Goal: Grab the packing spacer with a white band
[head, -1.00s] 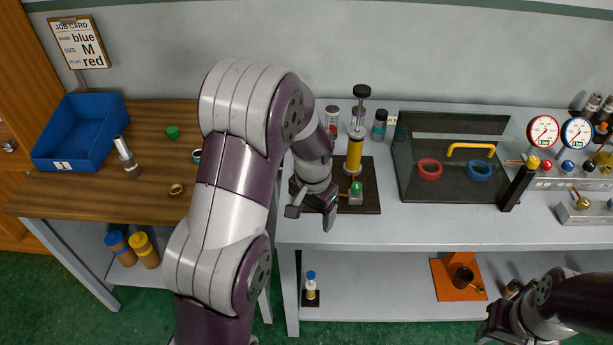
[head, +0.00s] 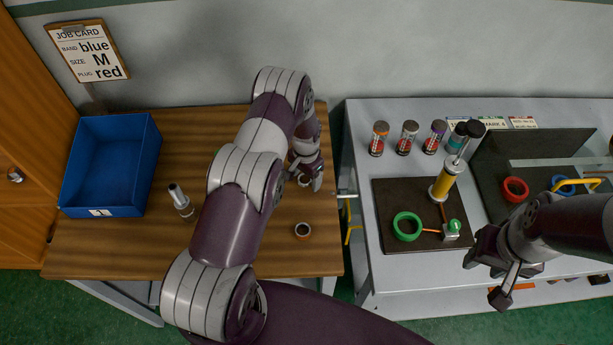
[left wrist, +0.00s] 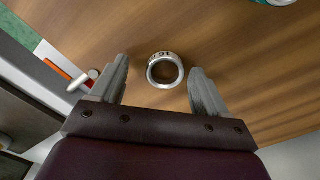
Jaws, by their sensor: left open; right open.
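A ring-shaped packing spacer with a white band and dark markings (left wrist: 152,77) lies on the wooden bench, between and beyond my open left fingertips in the left wrist view. My left gripper (left wrist: 160,80) is empty and not touching it. In the head view my left gripper (head: 304,184) is low over the right part of the bench, and the ring beneath is mostly hidden. Another small ring with a brownish band (head: 302,231) lies nearer the bench's front edge. My right gripper (head: 490,272) is open and empty over the front of the grey table.
A gap separates the bench from the grey table (head: 375,255). That table holds a dark board with a green ring (head: 407,226) and a yellow pump (head: 442,182).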

